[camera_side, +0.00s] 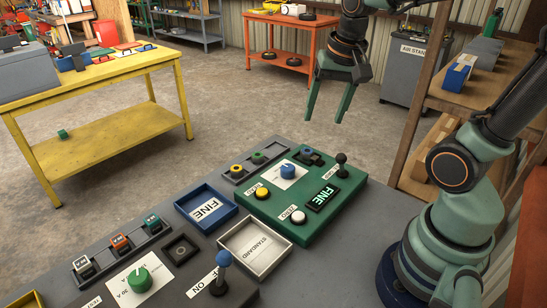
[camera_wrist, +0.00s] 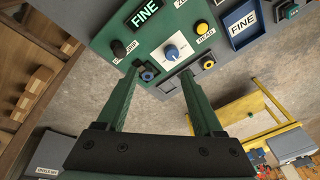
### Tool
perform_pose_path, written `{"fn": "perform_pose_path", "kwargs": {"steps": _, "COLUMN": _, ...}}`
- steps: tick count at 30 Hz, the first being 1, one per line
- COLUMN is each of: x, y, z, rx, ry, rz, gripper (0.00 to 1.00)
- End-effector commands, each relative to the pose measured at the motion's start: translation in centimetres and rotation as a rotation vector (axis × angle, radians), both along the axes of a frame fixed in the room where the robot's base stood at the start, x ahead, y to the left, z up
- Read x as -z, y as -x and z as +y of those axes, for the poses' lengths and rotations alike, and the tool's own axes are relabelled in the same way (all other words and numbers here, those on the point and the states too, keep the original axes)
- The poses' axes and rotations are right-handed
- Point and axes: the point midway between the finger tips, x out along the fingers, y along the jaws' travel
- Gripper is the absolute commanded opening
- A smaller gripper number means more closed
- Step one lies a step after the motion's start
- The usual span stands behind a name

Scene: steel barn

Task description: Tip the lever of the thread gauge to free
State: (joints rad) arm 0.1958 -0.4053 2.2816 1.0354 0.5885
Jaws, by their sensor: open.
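A green panel box, which looks like the thread gauge (camera_side: 270,215), lies on the grey bench; it shows in the wrist view (camera_wrist: 190,18). A black ball-topped lever (camera_side: 341,164) stands at its right corner in the side view and at the panel's left in the wrist view (camera_wrist: 118,48). The small label beside it is not readable. A display (camera_side: 323,198) reads FINE. The panel also carries a blue knob (camera_side: 288,171), a yellow button (camera_side: 262,193) and a white button (camera_side: 298,216). My gripper (camera_side: 325,118) is open and empty, raised apart from the panel, fingers pointing down.
Left of the panel are a blue FINE tray (camera_side: 186,219) and a white STANDARD tray (camera_side: 233,264). A dark panel with a green knob (camera_side: 139,279) and a blue-topped lever (camera_side: 223,262) sits nearer the camera. A wooden shelf (camera_side: 415,130) stands at right.

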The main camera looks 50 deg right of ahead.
Motion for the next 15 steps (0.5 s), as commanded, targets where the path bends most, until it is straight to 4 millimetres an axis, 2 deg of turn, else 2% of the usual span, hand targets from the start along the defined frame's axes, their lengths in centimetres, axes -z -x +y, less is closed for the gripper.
{"fn": "perform_pose_path", "kwargs": {"steps": 3, "x": 1.3, "y": -0.3, "z": -3.1, "rx": 0.353, "ry": -0.072, "rz": 0.111, "gripper": 0.69}}
{"fn": "perform_pose_path", "kwargs": {"steps": 7, "x": 2.7, "y": -0.3, "z": -5.9, "rx": 0.689, "ry": -0.121, "rz": 0.207, "gripper": 0.69}}
{"fn": "perform_pose_path", "kwargs": {"steps": 12, "x": 3.9, "y": 0.0, "z": -8.0, "rx": 0.961, "ry": -0.145, "rz": 0.282, "gripper": 0.69}}
{"fn": "perform_pose_path", "kwargs": {"steps": 15, "x": 4.2, "y": 0.1, "z": -8.5, "rx": 1.028, "ry": -0.150, "rz": 0.299, "gripper": 0.69}}
